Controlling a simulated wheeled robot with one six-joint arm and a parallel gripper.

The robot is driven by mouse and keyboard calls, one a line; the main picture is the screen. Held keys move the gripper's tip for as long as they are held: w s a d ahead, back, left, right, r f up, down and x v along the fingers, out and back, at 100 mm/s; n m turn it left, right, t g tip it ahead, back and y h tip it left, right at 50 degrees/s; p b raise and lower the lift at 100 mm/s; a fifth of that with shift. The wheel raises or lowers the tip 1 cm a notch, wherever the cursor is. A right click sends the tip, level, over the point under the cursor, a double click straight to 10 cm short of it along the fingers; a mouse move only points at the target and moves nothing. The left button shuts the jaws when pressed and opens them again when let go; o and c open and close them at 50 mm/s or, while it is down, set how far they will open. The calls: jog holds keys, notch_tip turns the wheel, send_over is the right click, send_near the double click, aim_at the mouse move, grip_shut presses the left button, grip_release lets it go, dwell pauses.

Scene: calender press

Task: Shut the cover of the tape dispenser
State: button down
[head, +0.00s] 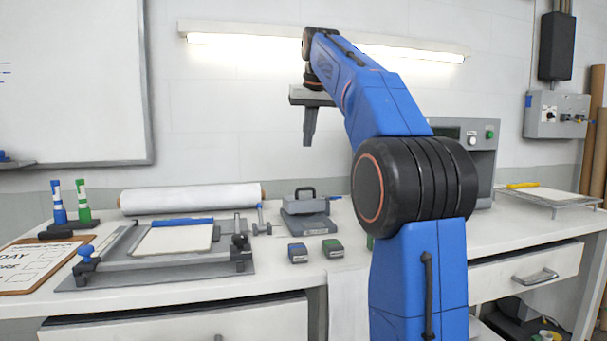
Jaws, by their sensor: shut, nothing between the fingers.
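My gripper (308,140) points down in front of the wall, well above the bench, with its fingers together and nothing in them. Below it on the bench is a grey block-shaped device (305,226) with a black handle on top. It may be the tape dispenser, but I cannot tell for sure. It is too small in view to show whether a cover on it is open or shut. My gripper is apart from it. My arm hides part of the bench to the right.
A framed press (160,258) and a white roll (190,198) lie to the left. A grey machine (483,165) is partly behind my arm.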

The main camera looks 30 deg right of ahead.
send_over(306, 190)
jog(key=w, duration=0.2)
notch_tip(306, 190, down, 7)
jog(key=f, duration=0.2)
jog(key=s+f, duration=0.1)
jog(key=shift+s+d+f, duration=0.1)
jog(key=shift+s+f, duration=0.05)
jog(key=shift+f, duration=0.2)
jog(key=shift+s+f, duration=0.15)
jog(key=shift+f, duration=0.2)
jog(key=shift+s+a+f+t, duration=0.2)
jog(key=shift+s+f+t, duration=0.4)
jog(key=shift+s+f, duration=0.05)
jog(key=shift+s+a+f, duration=0.1)
jog(key=shift+s+f, duration=0.2)
jog(key=shift+f, duration=0.25)
